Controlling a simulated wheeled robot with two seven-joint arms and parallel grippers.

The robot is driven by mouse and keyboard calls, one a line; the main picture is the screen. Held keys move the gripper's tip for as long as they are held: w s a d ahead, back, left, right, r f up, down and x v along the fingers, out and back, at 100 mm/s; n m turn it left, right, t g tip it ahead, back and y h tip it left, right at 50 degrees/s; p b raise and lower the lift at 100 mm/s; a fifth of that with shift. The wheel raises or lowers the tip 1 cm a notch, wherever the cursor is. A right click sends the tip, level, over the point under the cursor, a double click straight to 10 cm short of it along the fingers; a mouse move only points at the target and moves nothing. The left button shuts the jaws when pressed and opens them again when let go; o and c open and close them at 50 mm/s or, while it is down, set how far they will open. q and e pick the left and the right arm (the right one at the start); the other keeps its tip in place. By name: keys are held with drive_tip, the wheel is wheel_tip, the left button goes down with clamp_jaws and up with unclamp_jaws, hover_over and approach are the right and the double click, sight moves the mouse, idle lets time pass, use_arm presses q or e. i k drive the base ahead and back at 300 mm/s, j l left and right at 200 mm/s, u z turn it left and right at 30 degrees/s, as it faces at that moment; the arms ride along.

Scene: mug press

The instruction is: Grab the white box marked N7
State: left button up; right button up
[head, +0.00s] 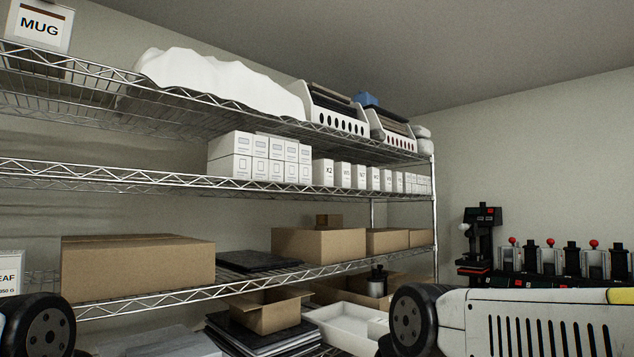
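A row of small white boxes (359,176) stands upright on the second shelf from the top, right of a stack of larger white boxes. The leftmost box of the row (322,173) seems to be marked K2. The other marks are too small to read surely, so I cannot tell which box is N7. Neither gripper shows in the head view. Only parts of my arms show, at the bottom left and bottom right corners, well below the row.
Stacked white boxes (270,160) stand left of the row. The wire shelf edge (250,188) runs in front. White bins (335,112) and a white wrapped bundle (215,80) sit above. A black press (483,240) stands at right.

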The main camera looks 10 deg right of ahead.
sight(358, 172)
drive_tip(key=i+l+u, duration=0.1)
drive_tip(key=l, duration=0.25)
drive_tip(key=i+l+u, duration=0.1)
drive_tip(key=l, duration=0.3)
drive_tip(key=i+l+u, duration=0.25)
drive_tip(key=l, duration=0.5)
drive_tip(key=i, duration=0.1)
